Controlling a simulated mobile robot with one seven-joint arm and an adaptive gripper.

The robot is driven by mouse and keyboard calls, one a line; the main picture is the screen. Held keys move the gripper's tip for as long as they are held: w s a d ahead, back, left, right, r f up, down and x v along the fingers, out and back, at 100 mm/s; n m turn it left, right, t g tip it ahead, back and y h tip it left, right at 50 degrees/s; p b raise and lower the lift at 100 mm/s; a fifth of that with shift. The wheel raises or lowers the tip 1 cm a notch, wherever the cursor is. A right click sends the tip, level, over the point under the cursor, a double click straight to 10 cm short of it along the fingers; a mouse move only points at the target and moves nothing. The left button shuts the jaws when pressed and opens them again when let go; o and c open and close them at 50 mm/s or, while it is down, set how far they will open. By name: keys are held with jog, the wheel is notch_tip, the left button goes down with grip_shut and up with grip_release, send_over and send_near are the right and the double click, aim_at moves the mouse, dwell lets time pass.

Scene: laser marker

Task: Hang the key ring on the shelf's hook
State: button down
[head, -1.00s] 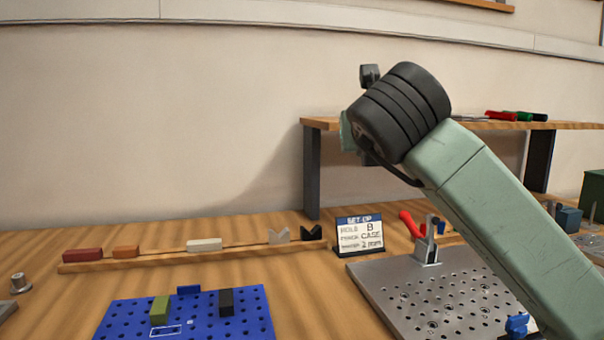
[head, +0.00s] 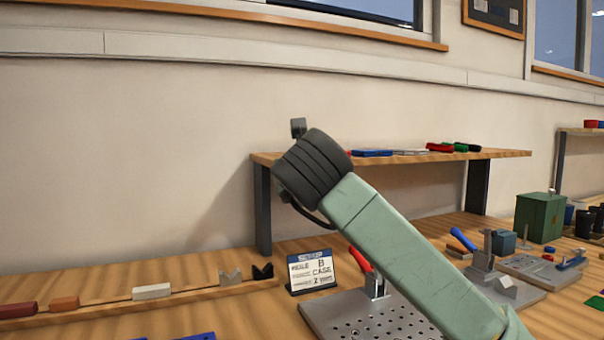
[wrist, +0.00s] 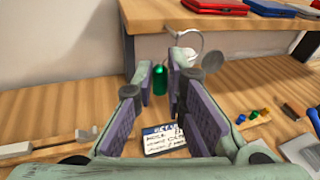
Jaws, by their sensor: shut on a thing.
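In the wrist view, my gripper (wrist: 160,62) is shut on the key ring, with its purple pads on either side. The pale metal ring (wrist: 187,33) shows beyond the right fingertip. A small green cylinder (wrist: 159,78), seemingly its tag, shows between the fingers. A small grey disc (wrist: 213,62) shows right of the ring; I cannot tell what it belongs to. The wooden shelf (wrist: 125,17) lies beyond the fingertips; it also shows in the head view (head: 500,154). In the head view my wrist hides the gripper and the shelf's left end partly.
Blue (head: 371,153), red and green items lie on the shelf. Below stand a set-up card (head: 312,271), a perforated metal plate (head: 345,325) with a red-handled clamp (head: 362,262), and a wooden strip with small blocks. A green box (head: 540,217) stands at right.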

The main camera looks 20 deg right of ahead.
jog(key=shift+w+a+f, duration=0.1)
jog(key=shift+w+f, duration=0.1)
jog(key=shift+w, duration=0.4)
jog(key=shift+w+d+f, duration=0.1)
jog(key=shift+w+f, duration=0.15)
jog(key=shift+w, duration=0.4)
jog(key=shift+w+a+f, duration=0.1)
jog(key=shift+w+f, duration=0.1)
jog(key=shift+w, duration=0.4)
jog(key=shift+b, duration=0.35)
jog(key=c, duration=1.5)
grip_release()
jog(key=shift+c, duration=0.2)
jog(key=v, duration=1.2)
